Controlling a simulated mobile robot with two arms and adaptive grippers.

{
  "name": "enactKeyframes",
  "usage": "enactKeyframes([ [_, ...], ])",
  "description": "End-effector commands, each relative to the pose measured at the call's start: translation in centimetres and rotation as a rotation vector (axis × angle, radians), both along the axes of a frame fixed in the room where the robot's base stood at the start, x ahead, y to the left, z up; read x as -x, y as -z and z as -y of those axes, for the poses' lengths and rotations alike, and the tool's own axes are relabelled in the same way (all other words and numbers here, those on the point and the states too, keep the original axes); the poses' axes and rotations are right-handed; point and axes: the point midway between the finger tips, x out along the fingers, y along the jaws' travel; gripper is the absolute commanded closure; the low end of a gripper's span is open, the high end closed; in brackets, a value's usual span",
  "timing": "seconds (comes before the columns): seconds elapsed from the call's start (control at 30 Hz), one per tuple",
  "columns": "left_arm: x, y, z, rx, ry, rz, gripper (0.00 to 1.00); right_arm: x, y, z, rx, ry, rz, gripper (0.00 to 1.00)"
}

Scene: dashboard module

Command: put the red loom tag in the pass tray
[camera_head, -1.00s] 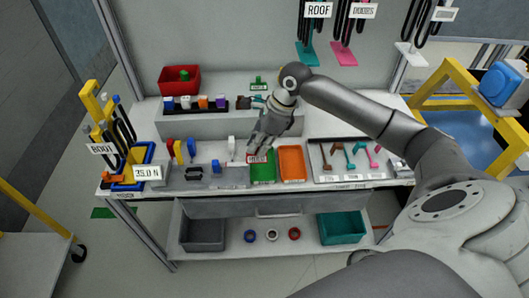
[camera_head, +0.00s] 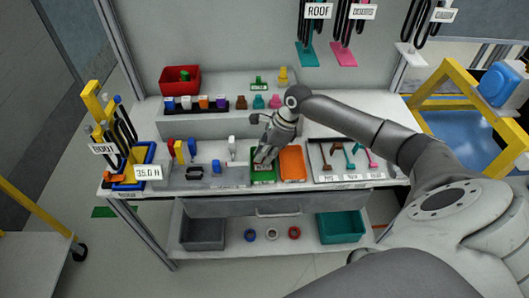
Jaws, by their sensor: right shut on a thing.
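The green tray (camera_head: 264,182), which I take to be the pass tray, lies on the bench at the middle, left of an orange tray (camera_head: 292,164). My right gripper (camera_head: 262,160) reaches down over the green tray from the upper right. It is shut on a small tag with red and whitish parts, the red loom tag (camera_head: 263,168), which shows at its fingertips over the tray. The fingers hide part of the tag. I cannot tell whether the tag touches the tray floor. My left gripper is out of view.
A tool tray (camera_head: 345,180) with several hammer-like pieces lies right of the orange tray. Coloured connectors and a white part (camera_head: 231,148) stand to the left. A raised shelf with several blocks and a red bin (camera_head: 180,80) is behind. Lower bins sit below the bench.

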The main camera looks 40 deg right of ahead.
Motion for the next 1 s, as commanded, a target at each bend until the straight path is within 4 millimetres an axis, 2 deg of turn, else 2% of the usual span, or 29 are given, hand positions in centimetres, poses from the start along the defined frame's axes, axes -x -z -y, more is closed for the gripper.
enactKeyframes([
  [0.03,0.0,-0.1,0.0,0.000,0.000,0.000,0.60,0.0,0.0,0.0,0.000,0.000,0.000,0.84],
  [0.2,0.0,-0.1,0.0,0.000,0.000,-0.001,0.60,0.0,0.0,0.0,0.000,0.000,-0.001,0.65],
  [0.57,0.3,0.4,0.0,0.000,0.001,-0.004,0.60,0.0,-0.2,0.0,0.000,0.000,0.000,0.65],
  [0.77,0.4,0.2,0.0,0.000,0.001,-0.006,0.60,0.6,-3.2,1.1,0.002,-0.001,0.002,0.65],
  [1.0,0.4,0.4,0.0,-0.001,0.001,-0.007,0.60,1.7,-8.0,2.8,0.001,0.001,0.000,0.65],
])
